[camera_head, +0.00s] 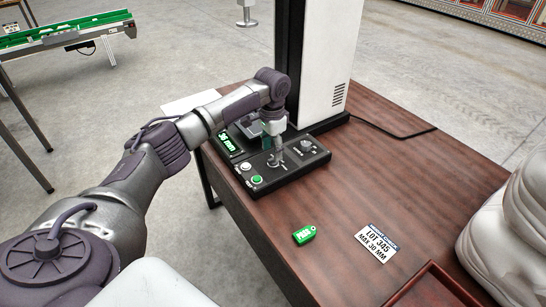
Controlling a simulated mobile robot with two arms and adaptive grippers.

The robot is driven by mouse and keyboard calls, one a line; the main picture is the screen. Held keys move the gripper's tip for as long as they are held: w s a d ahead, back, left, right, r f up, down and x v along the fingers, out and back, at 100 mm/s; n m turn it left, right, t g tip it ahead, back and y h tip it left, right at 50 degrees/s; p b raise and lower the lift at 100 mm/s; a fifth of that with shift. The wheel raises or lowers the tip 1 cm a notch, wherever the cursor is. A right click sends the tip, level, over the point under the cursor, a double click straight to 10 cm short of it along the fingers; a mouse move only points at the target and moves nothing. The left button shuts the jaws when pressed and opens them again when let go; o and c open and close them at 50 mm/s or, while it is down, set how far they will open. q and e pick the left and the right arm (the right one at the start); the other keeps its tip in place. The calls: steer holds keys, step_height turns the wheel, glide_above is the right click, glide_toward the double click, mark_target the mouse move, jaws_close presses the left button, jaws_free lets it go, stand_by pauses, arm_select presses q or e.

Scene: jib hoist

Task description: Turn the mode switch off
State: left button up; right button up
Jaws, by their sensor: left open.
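A black control panel (283,177) sits on the brown table by the foot of the tall column. It carries a green display reading "30 mm", a white button (245,166), a green button (257,180) and a rotary knob (307,145) near its right side. The labels are too small to read, so I cannot tell for sure which control is the mode switch or how it is set. My left gripper (277,155) is open and points down over the middle of the panel, hiding part of it. I cannot tell whether it touches a control. My right gripper is not in view.
A green tag (304,234) and a white card (376,244) reading "LOT 345 MAX 30 MM" lie on the table (400,180). A reddish tray (437,290) is at the front. A white lumpy object (510,235) stands at right. The black-and-white column (325,60) rises behind the panel.

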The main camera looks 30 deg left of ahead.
mark_target(272, 159)
arm_select(q)
steer(key=shift+f, duration=1.8)
jaws_close()
